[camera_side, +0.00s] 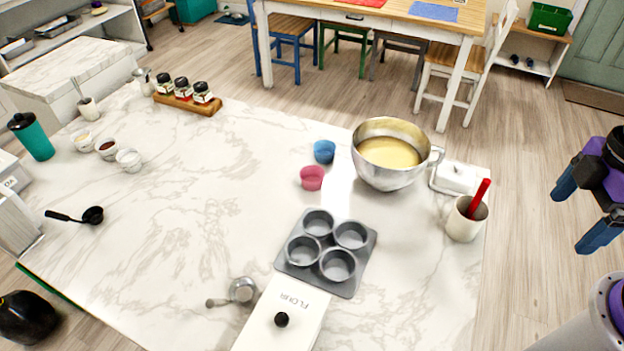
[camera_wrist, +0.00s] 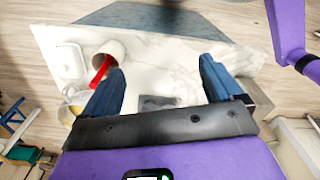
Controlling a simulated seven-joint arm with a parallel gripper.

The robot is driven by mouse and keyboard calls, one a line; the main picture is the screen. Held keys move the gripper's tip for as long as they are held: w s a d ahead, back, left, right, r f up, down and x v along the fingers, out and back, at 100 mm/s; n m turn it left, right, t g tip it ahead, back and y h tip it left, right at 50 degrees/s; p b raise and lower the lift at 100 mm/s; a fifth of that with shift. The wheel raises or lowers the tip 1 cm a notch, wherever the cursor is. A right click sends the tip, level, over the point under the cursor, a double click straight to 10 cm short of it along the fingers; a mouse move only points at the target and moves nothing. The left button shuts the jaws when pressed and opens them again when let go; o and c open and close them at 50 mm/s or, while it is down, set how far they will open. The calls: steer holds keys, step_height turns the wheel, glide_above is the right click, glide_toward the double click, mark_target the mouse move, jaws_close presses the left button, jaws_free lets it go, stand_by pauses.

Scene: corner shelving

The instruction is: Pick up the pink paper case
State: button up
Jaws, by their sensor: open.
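The pink paper case (camera_side: 312,177) stands upright on the marble counter in the side view, just below and left of a blue paper case (camera_side: 324,151). A large metal mixing bowl (camera_side: 392,160) with yellow batter is to its right, and a grey muffin tin (camera_side: 348,283) is below it. My gripper (camera_side: 577,213) is open and empty at the right edge of the side view, beyond the counter and far from the pink case. Its two blue fingers also show spread apart in the wrist view (camera_wrist: 163,88). I cannot make out the pink case in the wrist view.
A utensil crock (camera_side: 464,222) with a red handle and a white butter dish (camera_side: 456,178) stand near the counter's right edge. A white flour box (camera_side: 290,318) and a metal scoop (camera_side: 241,290) are at the front.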

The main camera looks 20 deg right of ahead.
step_height(320, 180, up, 5)
steer(key=n+t+y, duration=0.4)
steer(key=n+t, duration=0.9)
steer(key=n, duration=1.4)
glide_above(306, 172)
steer(key=s+d, duration=0.3)
steer(key=s, duration=0.5)
steer(key=s+d, duration=0.3)
steer(key=s, duration=0.6)
steer(key=f, duration=2.2)
steer(key=shift+w+a+f, duration=0.2)
steer(key=shift+f, duration=0.05)
steer(key=x, duration=1.6)
steer(key=shift+w+f, duration=0.1)
steer(key=shift+f, duration=0.25)
